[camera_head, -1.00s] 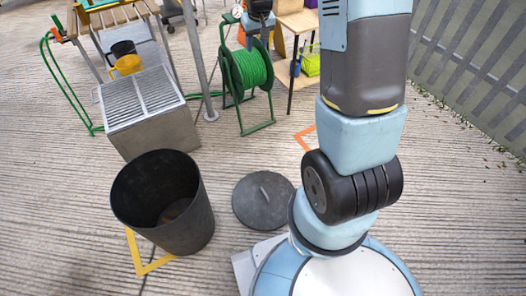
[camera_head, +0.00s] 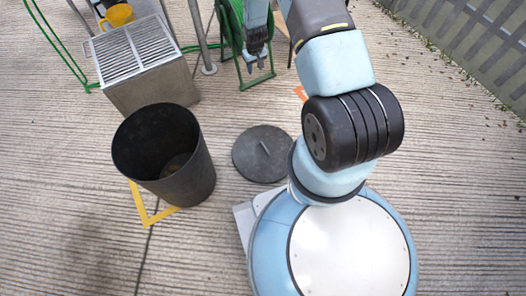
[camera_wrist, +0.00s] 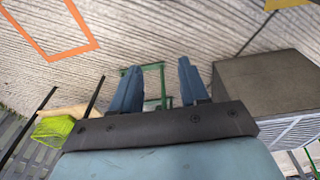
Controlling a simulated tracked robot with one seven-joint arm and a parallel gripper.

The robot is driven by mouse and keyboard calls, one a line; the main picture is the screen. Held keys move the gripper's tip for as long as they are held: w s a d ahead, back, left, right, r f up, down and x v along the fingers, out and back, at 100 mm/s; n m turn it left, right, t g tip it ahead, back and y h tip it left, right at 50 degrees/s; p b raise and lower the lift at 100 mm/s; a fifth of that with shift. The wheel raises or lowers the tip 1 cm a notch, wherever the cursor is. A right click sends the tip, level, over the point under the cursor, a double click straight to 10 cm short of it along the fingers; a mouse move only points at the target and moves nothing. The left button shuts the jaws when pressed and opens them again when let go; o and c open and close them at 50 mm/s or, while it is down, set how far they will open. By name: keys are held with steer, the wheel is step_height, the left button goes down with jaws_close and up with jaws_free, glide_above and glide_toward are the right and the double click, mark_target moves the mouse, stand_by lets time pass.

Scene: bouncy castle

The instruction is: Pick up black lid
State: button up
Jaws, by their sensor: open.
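The black lid (camera_head: 259,157) is a dark round disc with a bar handle across its middle. It lies flat on the ground in the head view, right of the black bin (camera_head: 190,170) and close to my base. My gripper (camera_head: 254,68) hangs above and beyond the lid, in front of the green hose reel, and is apart from the lid. In the wrist view my gripper (camera_wrist: 160,85) has its two fingers spread with nothing between them. The lid does not show in the wrist view.
The open black bin stands on a yellow floor marking (camera_head: 146,207). A grey box with a grille top (camera_head: 150,85) stands behind it. The green hose reel (camera_head: 231,30) is at the back. An orange marking (camera_wrist: 55,30) lies on the ground. A fence (camera_head: 470,50) runs at right.

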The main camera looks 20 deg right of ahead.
steer(key=s+f, duration=0.4)
steer(key=f, duration=0.5)
steer(key=s+f, duration=0.3)
steer(key=f, duration=0.6)
steer(key=g, duration=0.1)
glide_above(264, 147)
steer(key=d, duration=0.1)
steer(key=shift+n, duration=0.3)
steer(key=f, duration=2.2)
steer(key=shift+s+f, duration=0.15)
steer(key=shift+s, duration=0.1)
steer(key=shift+w+a+f, duration=0.1)
steer(key=shift+a+f, duration=0.05)
steer(key=shift+f, duration=0.9)
steer(key=shift+w+a+f, duration=0.1)
steer(key=shift+a+f, duration=0.05)
steer(key=shift+f, duration=1.55)
steer(key=shift+f, duration=0.25)
steer(key=shift+c, duration=0.2)
jaws_close()
